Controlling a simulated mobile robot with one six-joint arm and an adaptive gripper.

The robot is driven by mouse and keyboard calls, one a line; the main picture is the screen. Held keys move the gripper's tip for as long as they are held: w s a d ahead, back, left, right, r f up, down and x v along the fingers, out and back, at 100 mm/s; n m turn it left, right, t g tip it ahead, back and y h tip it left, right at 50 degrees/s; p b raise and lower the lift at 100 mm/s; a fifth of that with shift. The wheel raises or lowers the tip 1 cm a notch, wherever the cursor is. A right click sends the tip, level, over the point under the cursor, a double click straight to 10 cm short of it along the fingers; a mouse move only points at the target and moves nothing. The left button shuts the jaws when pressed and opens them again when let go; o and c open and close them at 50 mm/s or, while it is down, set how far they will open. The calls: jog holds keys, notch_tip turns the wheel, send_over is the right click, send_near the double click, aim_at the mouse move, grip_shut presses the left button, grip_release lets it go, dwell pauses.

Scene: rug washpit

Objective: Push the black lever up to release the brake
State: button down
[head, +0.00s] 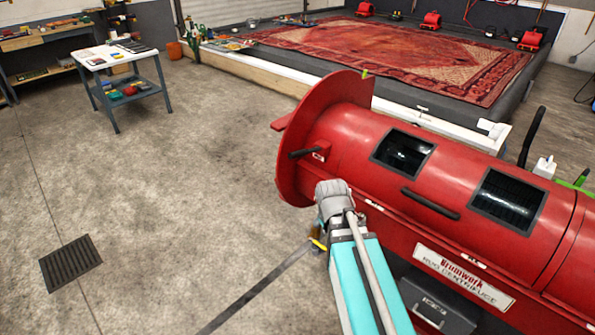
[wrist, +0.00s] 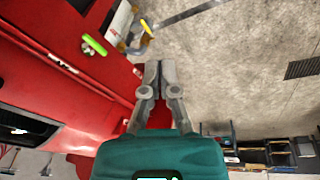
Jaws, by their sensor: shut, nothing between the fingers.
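The red rug centrifuge (head: 345,135) lies across the right of the head view. A short black lever (head: 305,153) sticks out near its left end, beside a small light tag, and slants slightly upward to the right. In the wrist view my gripper (wrist: 153,65) is shut and empty, its fingertips close together beside the red casing (wrist: 95,20). I cannot tell whether they touch it. The black lever is not clearly seen in the wrist view.
A long black handle (head: 430,204) sits between two dark windows on the drum. A tall black bar (head: 532,137) stands behind it. A grey box (head: 440,305) is under the machine. A bright green handle (wrist: 95,45) shows in the wrist view. Open concrete floor (head: 180,200) lies left.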

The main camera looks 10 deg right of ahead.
jog(key=w+d+f+n+t+h+b, duration=0.1)
jog(key=w+d+f+n+t+b, duration=0.2)
jog(key=w+b, duration=0.45)
jog(key=w+d+f+n+t+b, duration=0.1)
jog(key=w+f+n+t+b, duration=0.1)
jog(key=w+n+t+b, duration=0.5)
jog(key=w+d+f+n+t+h+b, duration=0.1)
jog(key=w+d+f+n+t+b, duration=0.15)
jog(key=w+b, duration=0.45)
jog(key=w+a+f+n+t+y+b, duration=0.2)
jog(key=w+n+t+y+b, duration=0.1)
jog(key=n+y+b, duration=0.4)
jog(key=w+a+f+n+t+y+b, duration=0.2)
jog(key=n+b, duration=0.8)
jog(key=n, duration=0.6)
jog(key=w+f+t+y, duration=0.1)
jog(key=w+t+y, duration=0.1)
jog(key=w+y, duration=0.1)
jog(key=shift+a+y+b, duration=0.3)
jog(key=shift+y+b, duration=0.1)
jog(key=shift+y, duration=0.5)
jog(key=shift+w, duration=0.15)
